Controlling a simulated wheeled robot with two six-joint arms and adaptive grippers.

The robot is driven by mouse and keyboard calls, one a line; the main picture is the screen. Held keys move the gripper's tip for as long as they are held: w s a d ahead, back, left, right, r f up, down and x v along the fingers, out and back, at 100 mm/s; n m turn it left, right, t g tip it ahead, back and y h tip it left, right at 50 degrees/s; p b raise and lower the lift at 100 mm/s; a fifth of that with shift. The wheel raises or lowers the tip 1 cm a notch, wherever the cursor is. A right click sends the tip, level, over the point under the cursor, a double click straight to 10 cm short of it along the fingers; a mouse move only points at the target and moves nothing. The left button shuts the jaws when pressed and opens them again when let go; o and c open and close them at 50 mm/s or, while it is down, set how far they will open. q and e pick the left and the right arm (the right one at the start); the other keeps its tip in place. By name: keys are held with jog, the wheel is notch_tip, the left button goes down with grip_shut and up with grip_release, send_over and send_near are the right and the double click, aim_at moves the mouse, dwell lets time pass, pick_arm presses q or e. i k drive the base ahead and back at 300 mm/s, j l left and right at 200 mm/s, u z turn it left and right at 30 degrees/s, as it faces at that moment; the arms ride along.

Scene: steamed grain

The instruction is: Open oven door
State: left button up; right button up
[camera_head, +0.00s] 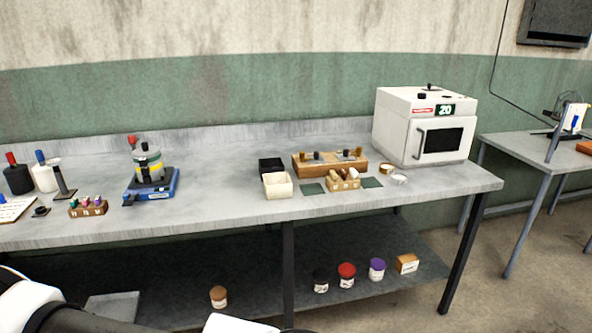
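The oven (398,127) is a white box at the right end of the grey bench, with a display reading 20 on its upper front. Its door (443,141) has a dark window and looks shut. A grey vertical handle (420,143) sits at the door's left edge. Parts of my own arms show at the bottom left and bottom middle edge, far from the oven. Neither of my grippers is in the frame.
The bench (228,207) holds a wooden block (330,164), a white box (277,185), a black box (271,167) and a blue-based device (150,185). Several jars stand on the lower shelf (250,283). Small round dishes (398,179) lie before the oven. Another table (530,153) is at right.

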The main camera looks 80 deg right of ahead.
aim_at(432, 139)
jog(key=z, duration=3.4)
jog(key=i+l, duration=0.2)
jog(key=l, duration=0.15)
